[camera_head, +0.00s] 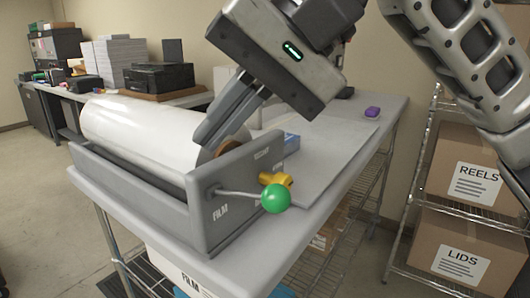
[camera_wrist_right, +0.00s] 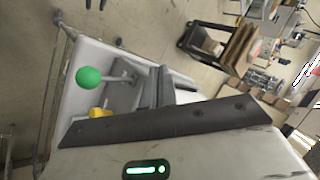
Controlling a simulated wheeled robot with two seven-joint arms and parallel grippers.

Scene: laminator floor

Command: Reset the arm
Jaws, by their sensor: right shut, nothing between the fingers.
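My right arm comes in from the upper right in the head view. Its right gripper (camera_head: 208,138) is shut and empty, with the fingers pointing down and left, over or in front of the right end of the white film roll (camera_head: 140,130). I cannot tell whether the fingers touch the roll. The roll lies in a grey holder (camera_head: 205,232) marked FILM. A lever with a green ball knob (camera_head: 275,198) and a yellow part (camera_head: 276,179) sit on the holder's end. In the right wrist view the green knob (camera_wrist_right: 88,78) and yellow part (camera_wrist_right: 100,112) show left of the fingers. My left gripper is not in view.
The holder stands on a grey table (camera_head: 345,140) with a purple block (camera_head: 372,112) at its far end. A black printer (camera_head: 158,78) and paper stacks stand at the back.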

